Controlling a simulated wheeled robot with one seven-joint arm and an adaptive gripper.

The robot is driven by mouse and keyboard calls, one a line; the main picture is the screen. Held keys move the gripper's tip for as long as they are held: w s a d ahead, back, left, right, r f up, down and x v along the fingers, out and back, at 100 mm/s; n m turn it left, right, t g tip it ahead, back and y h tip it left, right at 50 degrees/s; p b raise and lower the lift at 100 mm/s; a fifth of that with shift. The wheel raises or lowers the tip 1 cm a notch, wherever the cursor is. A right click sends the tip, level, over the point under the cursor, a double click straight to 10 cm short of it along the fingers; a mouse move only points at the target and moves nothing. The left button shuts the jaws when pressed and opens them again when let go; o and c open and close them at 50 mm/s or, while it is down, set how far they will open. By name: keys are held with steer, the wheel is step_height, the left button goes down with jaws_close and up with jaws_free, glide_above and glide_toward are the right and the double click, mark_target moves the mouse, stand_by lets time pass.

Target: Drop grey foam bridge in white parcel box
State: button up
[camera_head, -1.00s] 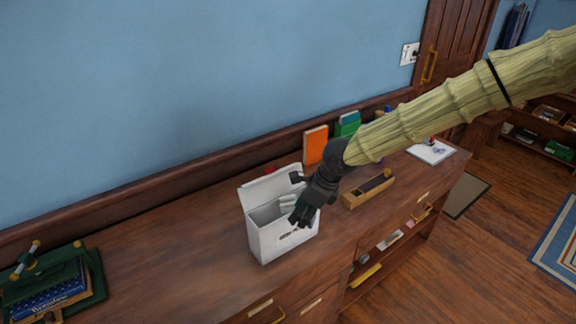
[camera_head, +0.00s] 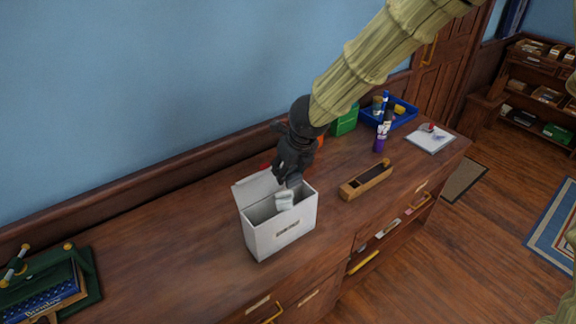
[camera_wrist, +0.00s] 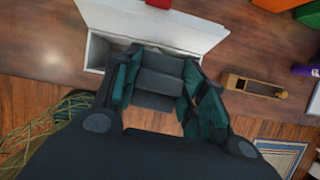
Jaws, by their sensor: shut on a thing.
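The white parcel box (camera_head: 262,238) stands open on the wooden cabinet top, its lid flap raised at the back. It also shows in the wrist view (camera_wrist: 185,32), behind the fingers. My gripper (camera_head: 287,184) is above the box opening, pointing down. It is shut on the grey foam bridge (camera_head: 285,201), which hangs at the mouth of the box. In the wrist view the bridge (camera_wrist: 158,82) sits between the dark teal fingers (camera_wrist: 160,88). Whether the bridge touches the box wall I cannot tell.
A wooden tray-like block (camera_head: 366,182) lies right of the box. Green boxes (camera_head: 345,121), a blue bin (camera_head: 402,115), a purple bottle (camera_head: 380,140) and a notepad (camera_head: 430,140) are further right. The cabinet top left of the box is clear.

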steer(key=shift+a+f+b, duration=0.35)
steer(key=shift+f+b, duration=0.15)
steer(key=shift+f, duration=0.2)
steer(key=b, duration=0.4)
glide_above(286, 199)
steer(key=f, duration=0.4)
steer(key=shift+w+f, duration=0.2)
steer(key=shift+f, duration=0.05)
steer(key=o, duration=0.8)
steer(key=shift+r, duration=0.1)
steer(key=shift+v, duration=5.95)
steer(key=shift+d, duration=0.1)
